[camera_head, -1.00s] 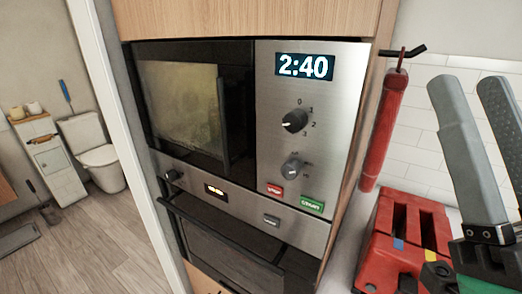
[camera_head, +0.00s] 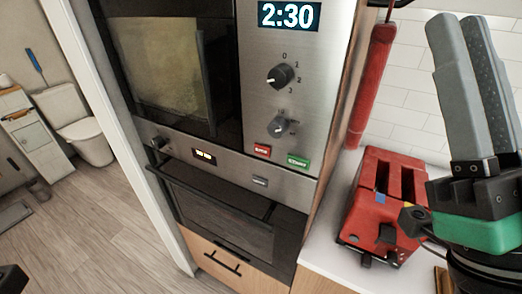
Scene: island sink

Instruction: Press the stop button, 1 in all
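The red stop button (camera_head: 262,150) sits low on the steel control panel of the microwave (camera_head: 165,70), left of the green start button (camera_head: 298,161). Two dark knobs are above the buttons, and the display (camera_head: 289,15) reads 2:30. My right gripper (camera_head: 452,40) points upward at the right edge, apart from the panel. Its two grey fingers are separated by a narrow gap at the tips and nothing shows between them. A dark piece at the lower left corner may be part of my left arm; the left gripper's fingers do not show.
A red toaster (camera_head: 372,210) stands on the white counter (camera_head: 318,262) below my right gripper. A red hanging item (camera_head: 372,75) is beside the cabinet. An oven (camera_head: 225,215) with a bar handle is under the microwave.

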